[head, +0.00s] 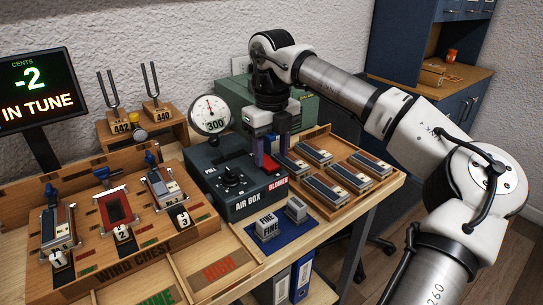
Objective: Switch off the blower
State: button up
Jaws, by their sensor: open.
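The dark air box (235,196) stands on the bench in the middle of the head view, with a black knob (231,176) on its sloped front. The red blower label (278,185) is at its right front edge. My gripper (266,160) points down over the right part of the box, close above the blower label. Its jaws are open, with a dark red part between or just beside the fingertips. The blower switch is mostly hidden by the fingers, so its position and any contact cannot be told.
A pressure gauge (211,115) rises behind the box. A wooden tray (380,190) of reed blocks lies to the right. Weights sit on a blue mat (288,229) in front. The wind chest (135,262) is at left, below a display (38,90) reading -2, in tune.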

jog(key=shift+f, duration=0.85)
jog(key=shift+c, duration=0.3)
jog(key=c, duration=0.9)
jog(key=p, duration=0.1)
jog(key=r+g+p, duration=0.1)
jog(key=p, duration=0.1)
jog(key=shift+w+a+h, duration=0.15)
jog(key=shift+a+h, duration=0.05)
jog(key=shift+h, duration=0.2)
jog(key=shift+c, duration=0.2)
jog(key=shift+w+a+f+g+h+p, duration=0.15)
jog(key=shift+g+h+p, duration=0.35)
jog(key=shift+p, duration=0.45)
jog(key=shift+f, duration=0.2)
jog(key=o, duration=1)
